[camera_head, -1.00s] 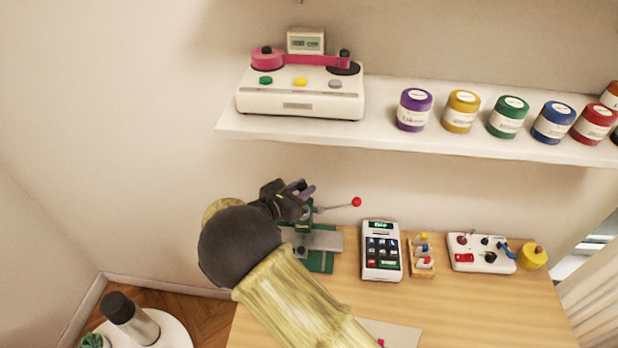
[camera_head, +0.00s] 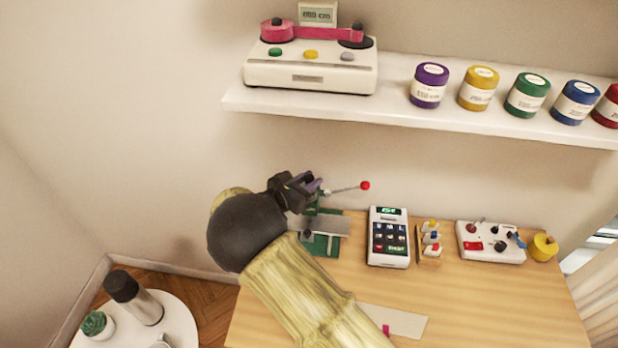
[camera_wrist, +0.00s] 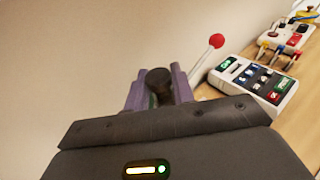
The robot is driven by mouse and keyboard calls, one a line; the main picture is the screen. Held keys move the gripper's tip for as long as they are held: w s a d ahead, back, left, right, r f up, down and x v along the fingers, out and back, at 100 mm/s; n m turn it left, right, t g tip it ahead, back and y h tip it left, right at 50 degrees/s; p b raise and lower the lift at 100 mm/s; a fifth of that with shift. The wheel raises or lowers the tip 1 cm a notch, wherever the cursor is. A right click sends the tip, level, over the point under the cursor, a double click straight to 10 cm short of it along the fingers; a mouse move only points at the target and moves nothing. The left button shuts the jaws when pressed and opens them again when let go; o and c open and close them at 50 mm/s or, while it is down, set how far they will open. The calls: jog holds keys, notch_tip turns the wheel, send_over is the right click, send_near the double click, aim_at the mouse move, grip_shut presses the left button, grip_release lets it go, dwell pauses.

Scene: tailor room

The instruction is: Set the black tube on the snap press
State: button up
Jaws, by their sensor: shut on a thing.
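The snap press (camera_head: 322,243) stands at the desk's back left corner in the head view. It has a green base, a grey plate and a lever with a red knob (camera_head: 365,185). My gripper (camera_head: 312,184) is above the press, at its back left, close to the wall. In the wrist view its purple fingers (camera_wrist: 158,90) are shut on a dark, rounded piece, the black tube (camera_wrist: 158,82). The tube is seen nearly end-on, and most of it is hidden. The red knob (camera_wrist: 216,41) shows right of the fingers. My wrist hides part of the press.
A card terminal (camera_head: 388,237), a small wooden rack (camera_head: 431,241) and a white control box (camera_head: 491,242) stand right of the press. A shelf (camera_head: 400,112) with a machine and several jars hangs above. A white round table (camera_head: 185,325) stands lower left. The front desk is mostly clear.

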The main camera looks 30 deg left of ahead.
jog(key=shift+w+d+f+b, duration=0.15)
jog(key=shift+f+b, duration=0.2)
jog(key=shift+f, duration=0.5)
dwell(0.7)
jog(key=shift+f+b, duration=0.35)
jog(key=shift+f, duration=0.2)
dwell(0.3)
jog(key=o, duration=0.7)
jog(key=shift+s, duration=0.2)
jog(key=shift+p+v, duration=1.4)
jog(key=shift+v, duration=4.05)
jog(key=shift+w+r, duration=0.1)
